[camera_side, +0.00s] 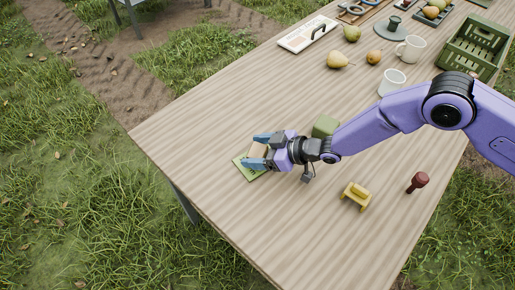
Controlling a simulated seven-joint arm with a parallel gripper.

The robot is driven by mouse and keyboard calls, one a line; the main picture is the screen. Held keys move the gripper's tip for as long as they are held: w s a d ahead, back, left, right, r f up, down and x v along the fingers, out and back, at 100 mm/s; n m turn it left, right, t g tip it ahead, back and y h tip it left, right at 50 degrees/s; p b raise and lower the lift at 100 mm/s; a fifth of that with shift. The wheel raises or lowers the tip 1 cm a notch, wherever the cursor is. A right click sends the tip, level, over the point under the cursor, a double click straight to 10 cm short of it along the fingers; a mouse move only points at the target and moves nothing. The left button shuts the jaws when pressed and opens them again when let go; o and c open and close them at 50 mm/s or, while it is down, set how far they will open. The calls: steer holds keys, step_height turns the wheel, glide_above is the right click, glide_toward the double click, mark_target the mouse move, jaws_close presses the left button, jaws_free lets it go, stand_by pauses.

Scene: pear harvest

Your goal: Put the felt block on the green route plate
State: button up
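A tan block (258,150), which looks like the felt block, sits between the blue fingers of my gripper (257,151). The fingers lie along two opposite sides of it and appear to touch it. The block is over the green route plate (247,171), which lies flat near the table's left edge with dark markings on it. The gripper and block cover part of the plate. I cannot tell whether the block rests on the plate or is held just above it.
An olive-green block (326,126) stands behind my wrist. A yellow stand-like piece (356,196) and a dark red knob (418,181) are at the front right. Mugs (391,82), pears (338,60) and a green crate (474,47) are at the back. The table's left front is clear.

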steer(key=shift+o, duration=0.6)
steer(key=shift+r, duration=0.2)
steer(key=v, duration=1.2)
steer(key=shift+d, duration=0.1)
steer(key=s+d+r+g+h, duration=0.1)
steer(key=s+d+r+h, duration=0.25)
steer(key=d+r, duration=0.35)
steer(key=s+d+r+h, duration=0.2)
steer(key=s+d+r, duration=0.3)
steer(key=d, duration=0.3)
steer(key=s+d+r+g+h, duration=0.1)
steer(key=s+d+r+h, duration=0.1)
steer(key=s+d, duration=0.6)
steer(key=s+d+r+g+h, duration=0.2)
steer(key=s+d, duration=0.6)
steer(key=d, duration=0.6)
step_height(320, 180, up, 2)
steer(key=shift+s+r+m+g+h, duration=0.1)
steer(key=shift+s+m+g+h, duration=0.2)
steer(key=shift+h, duration=0.35)
